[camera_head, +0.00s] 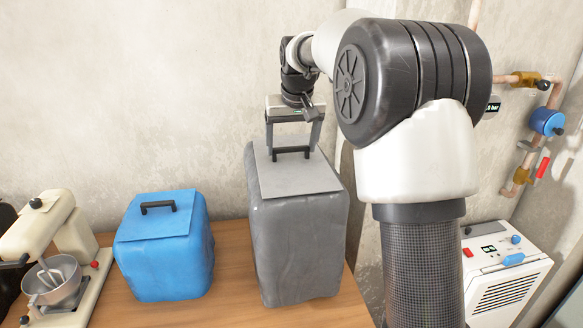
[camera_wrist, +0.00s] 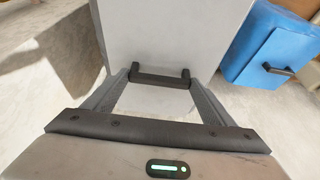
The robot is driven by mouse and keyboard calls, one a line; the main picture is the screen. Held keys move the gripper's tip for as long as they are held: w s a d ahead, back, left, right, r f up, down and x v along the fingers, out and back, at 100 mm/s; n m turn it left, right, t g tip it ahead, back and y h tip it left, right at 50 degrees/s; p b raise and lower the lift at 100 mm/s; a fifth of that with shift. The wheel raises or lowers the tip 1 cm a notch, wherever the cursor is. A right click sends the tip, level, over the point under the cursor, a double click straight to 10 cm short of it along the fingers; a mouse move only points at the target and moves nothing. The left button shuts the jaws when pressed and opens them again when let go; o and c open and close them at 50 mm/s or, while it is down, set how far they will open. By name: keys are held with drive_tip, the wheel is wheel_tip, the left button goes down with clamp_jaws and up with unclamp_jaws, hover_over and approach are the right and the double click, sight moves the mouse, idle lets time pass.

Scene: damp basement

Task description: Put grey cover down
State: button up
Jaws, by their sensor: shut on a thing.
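The grey cover (camera_head: 300,235) is a tall, boxy soft cover with a flat top panel and a dark handle (camera_head: 291,152). It is upright at the right end of the wooden table. My gripper (camera_head: 292,147) points down from above and is shut on the handle, a finger at each end. In the wrist view, the cover's pale top (camera_wrist: 175,35) lies beyond the handle, between the fingers of my gripper (camera_wrist: 160,80). I cannot tell whether the cover's lower edge touches the table. Anything under the cover is hidden.
A blue cover (camera_head: 165,250) with a dark handle stands left of the grey one, with a strip of bare table (camera_head: 232,265) between them. A cream stand mixer (camera_head: 60,240) is at the far left. A white unit (camera_head: 505,270) and wall pipes are at the right.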

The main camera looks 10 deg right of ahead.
sight(291, 160)
drive_tip(key=shift+f, duration=1.9)
drive_tip(key=shift+f+b, duration=0.2)
drive_tip(key=shift+b, duration=0.15)
drive_tip(key=o, duration=1.1)
